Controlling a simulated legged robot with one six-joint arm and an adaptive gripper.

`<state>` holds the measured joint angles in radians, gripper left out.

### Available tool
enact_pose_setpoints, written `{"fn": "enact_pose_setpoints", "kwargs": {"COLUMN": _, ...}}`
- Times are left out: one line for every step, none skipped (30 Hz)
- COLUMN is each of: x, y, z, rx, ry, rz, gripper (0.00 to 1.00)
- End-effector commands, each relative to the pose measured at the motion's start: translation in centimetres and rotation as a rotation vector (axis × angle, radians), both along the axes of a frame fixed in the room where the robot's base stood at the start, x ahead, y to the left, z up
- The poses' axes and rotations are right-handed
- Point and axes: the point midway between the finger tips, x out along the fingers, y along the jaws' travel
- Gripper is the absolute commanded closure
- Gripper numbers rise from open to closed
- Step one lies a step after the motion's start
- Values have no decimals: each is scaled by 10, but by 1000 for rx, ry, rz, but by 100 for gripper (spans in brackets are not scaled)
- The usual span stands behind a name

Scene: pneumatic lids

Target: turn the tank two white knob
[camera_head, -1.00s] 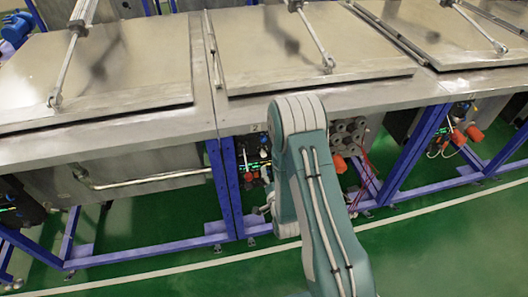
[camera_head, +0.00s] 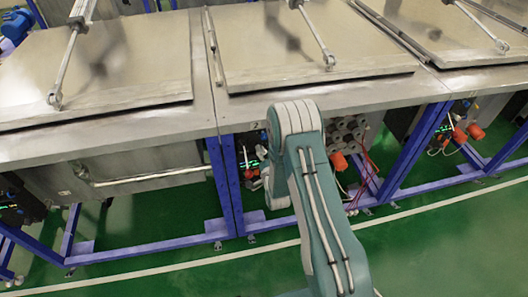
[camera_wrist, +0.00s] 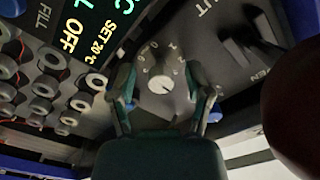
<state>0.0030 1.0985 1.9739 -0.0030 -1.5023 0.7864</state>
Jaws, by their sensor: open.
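The white knob (camera_wrist: 159,80) shows in the wrist view as a round pale dial on a grey panel, with white marks around it and a small dark pointer near its lower middle. My gripper (camera_wrist: 160,72) is open, with one dark green finger on each side of the knob. I cannot tell whether either finger touches it. In the head view my arm hides the gripper and the knob. The control panel (camera_head: 250,153) of the middle tank (camera_head: 300,50) shows in part just left of my arm.
A display (camera_wrist: 85,30) with green and yellow text, including OFF, lies left of the knob. Several grey round fittings (camera_wrist: 45,88) sit below it. A dark red rounded thing (camera_wrist: 295,110) fills the right edge. Blue frame legs (camera_head: 222,185) stand beside my arm in the head view.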

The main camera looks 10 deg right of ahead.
Motion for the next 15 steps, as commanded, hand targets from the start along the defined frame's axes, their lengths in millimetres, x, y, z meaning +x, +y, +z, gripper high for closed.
{"fn": "enact_pose_setpoints", "kwargs": {"x": 1, "y": 0, "z": 0, "rx": 0, "ry": 1, "rz": 0, "gripper": 35}}
{"fn": "enact_pose_setpoints", "kwargs": {"x": 1, "y": 0, "z": 0, "rx": 0, "ry": 1, "rz": 0, "gripper": 35}}
{"fn": "enact_pose_setpoints", "kwargs": {"x": 2, "y": 0, "z": 0, "rx": 0, "ry": 1, "rz": 0, "gripper": 35}}
{"fn": "enact_pose_setpoints", "kwargs": {"x": 2, "y": 0, "z": 0, "rx": 0, "ry": 1, "rz": 0, "gripper": 35}}
{"fn": "enact_pose_setpoints", "kwargs": {"x": 1, "y": 0, "z": 0, "rx": 0, "ry": 1, "rz": 0, "gripper": 35}}
{"fn": "enact_pose_setpoints", "kwargs": {"x": 1, "y": 0, "z": 0, "rx": 0, "ry": 1, "rz": 0, "gripper": 35}}
{"fn": "enact_pose_setpoints", "kwargs": {"x": 1, "y": 0, "z": 0, "rx": 0, "ry": 1, "rz": 0, "gripper": 35}}
{"fn": "enact_pose_setpoints", "kwargs": {"x": 1, "y": 0, "z": 0, "rx": 0, "ry": 1, "rz": 0, "gripper": 40}}
{"fn": "enact_pose_setpoints", "kwargs": {"x": 1, "y": 0, "z": 0, "rx": 0, "ry": 0, "rz": 0, "gripper": 58}}
{"fn": "enact_pose_setpoints", "kwargs": {"x": 1, "y": 0, "z": 0, "rx": 0, "ry": 0, "rz": 0, "gripper": 71}}
{"fn": "enact_pose_setpoints", "kwargs": {"x": 1, "y": 0, "z": 0, "rx": 0, "ry": 0, "rz": 0, "gripper": 84}}
{"fn": "enact_pose_setpoints", "kwargs": {"x": 1, "y": 0, "z": 0, "rx": 0, "ry": 0, "rz": 0, "gripper": 100}}
{"fn": "enact_pose_setpoints", "kwargs": {"x": 1, "y": 0, "z": 0, "rx": 0, "ry": 0, "rz": 0, "gripper": 100}}
{"fn": "enact_pose_setpoints", "kwargs": {"x": 1, "y": 0, "z": 0, "rx": 0, "ry": 1, "rz": -1, "gripper": 100}}
{"fn": "enact_pose_setpoints", "kwargs": {"x": 2, "y": 0, "z": 0, "rx": 0, "ry": 1, "rz": -1, "gripper": 100}}
